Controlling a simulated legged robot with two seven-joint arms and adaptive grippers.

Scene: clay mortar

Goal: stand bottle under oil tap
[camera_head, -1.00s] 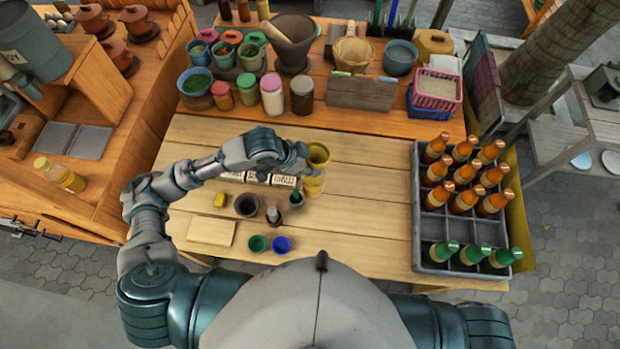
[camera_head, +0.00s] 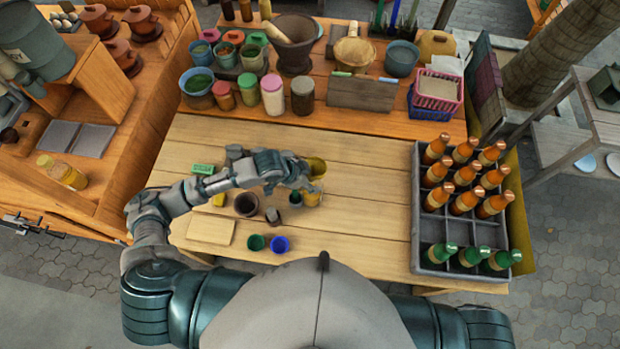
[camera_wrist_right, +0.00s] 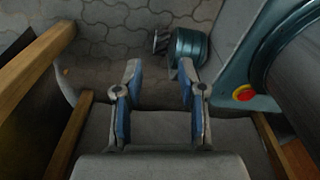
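My left gripper (camera_head: 305,178) is over the middle of the table, far from both. Its fingers are around a yellow vessel (camera_head: 316,167), which shows above and below them; the contact is partly hidden. My right gripper (camera_wrist_right: 158,95) is open and empty in the right wrist view.
A grey crate (camera_head: 426,235) with orange and green-capped bottles stands on the right. Small pots, a dark bowl (camera_head: 246,205) and a green block (camera_head: 203,169) are near my left forearm. Jars and a mortar (camera_head: 295,50) line the back. The table's middle right is clear.

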